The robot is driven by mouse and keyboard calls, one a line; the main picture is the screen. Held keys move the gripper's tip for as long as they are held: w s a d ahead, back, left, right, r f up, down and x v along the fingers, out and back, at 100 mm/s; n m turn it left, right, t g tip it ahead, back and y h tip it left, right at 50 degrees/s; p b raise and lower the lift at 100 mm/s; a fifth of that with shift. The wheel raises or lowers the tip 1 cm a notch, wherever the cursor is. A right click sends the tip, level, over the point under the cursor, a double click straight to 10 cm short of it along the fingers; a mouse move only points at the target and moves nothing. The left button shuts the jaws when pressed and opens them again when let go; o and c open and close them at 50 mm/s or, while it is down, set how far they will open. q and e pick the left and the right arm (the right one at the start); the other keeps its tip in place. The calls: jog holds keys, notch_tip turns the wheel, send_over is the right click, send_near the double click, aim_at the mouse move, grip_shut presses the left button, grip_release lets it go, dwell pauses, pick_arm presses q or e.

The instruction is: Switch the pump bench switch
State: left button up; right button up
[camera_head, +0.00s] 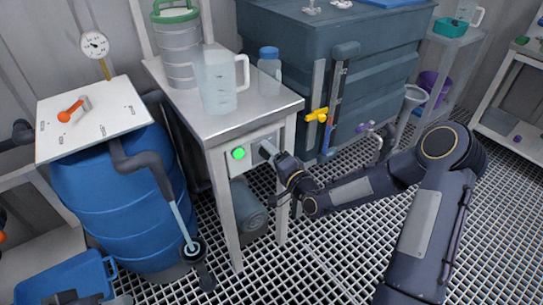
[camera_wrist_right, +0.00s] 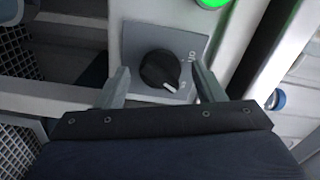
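The pump bench switch is a black rotary knob (camera_wrist_right: 160,70) with a white pointer line on a grey plate marked "ON", in the right wrist view. The pointer aims down and slightly right in that view, away from the "ON" mark. My right gripper (camera_wrist_right: 158,88) is open, its two fingers spread on either side of the knob, apart from it as far as I can tell. My left gripper cannot be made out in the head view.
The metal bench (camera_head: 240,118) carries a clear jug (camera_head: 216,85), a blue-capped bottle (camera_head: 269,68) and a green-lidded container (camera_head: 178,50). A blue barrel (camera_head: 130,200) stands left. A grey-blue tank (camera_head: 300,45) with a yellow valve (camera_head: 317,115) stands right. Grating floor lies open in front.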

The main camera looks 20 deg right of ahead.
jog(key=c, duration=0.9)
jog(key=shift+c, duration=0.2)
jog(key=shift+f, duration=0.1)
jog(key=shift+f+n+b, duration=0.1)
jog(key=shift+n+b, duration=0.7)
jog(key=shift+b, duration=0.25)
jog(key=n+b, duration=0.7)
jog(key=shift+f, duration=0.1)
jog(key=shift+r+n+b, duration=0.2)
jog(key=shift+n+b, duration=1.5)
jog(key=shift+b, duration=0.15)
jog(key=o, duration=1)
jog(key=shift+c, duration=0.2)
